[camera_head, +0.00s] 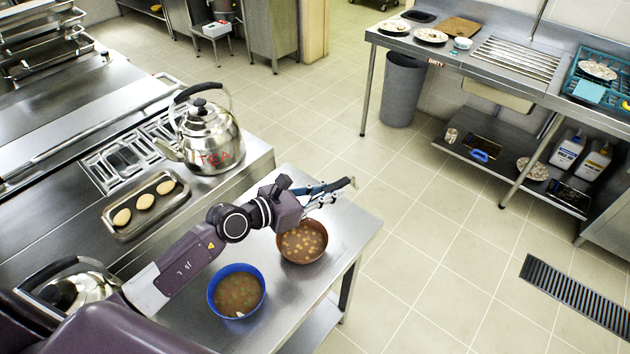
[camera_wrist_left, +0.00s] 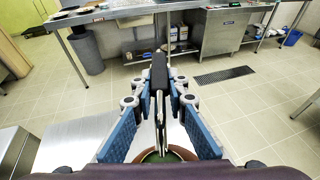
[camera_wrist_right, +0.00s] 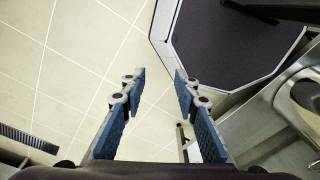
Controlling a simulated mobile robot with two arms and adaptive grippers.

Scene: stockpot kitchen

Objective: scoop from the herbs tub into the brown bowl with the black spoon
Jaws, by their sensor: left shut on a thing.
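The brown bowl (camera_head: 303,247) stands on the steel counter with brown soup and pale pieces in it. My left gripper (camera_head: 326,190) is above and slightly right of this bowl, shut on the black spoon (camera_head: 346,183). In the left wrist view the black handle (camera_wrist_left: 159,72) rises between the fingers. The spoon's lower end is hidden. Below the left fingers, a brown rim (camera_wrist_left: 141,156) with green inside shows; I cannot tell whether the green is on the spoon. I cannot make out the herbs tub. My right gripper (camera_wrist_right: 156,84) is open and empty over the floor.
A blue bowl (camera_head: 222,310) of soup stands close left of the brown bowl. A kettle marked TEA (camera_head: 211,137) and a tray (camera_head: 123,229) of pastries stand farther left. The counter's right edge (camera_head: 364,250) is near; open floor lies beyond it.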

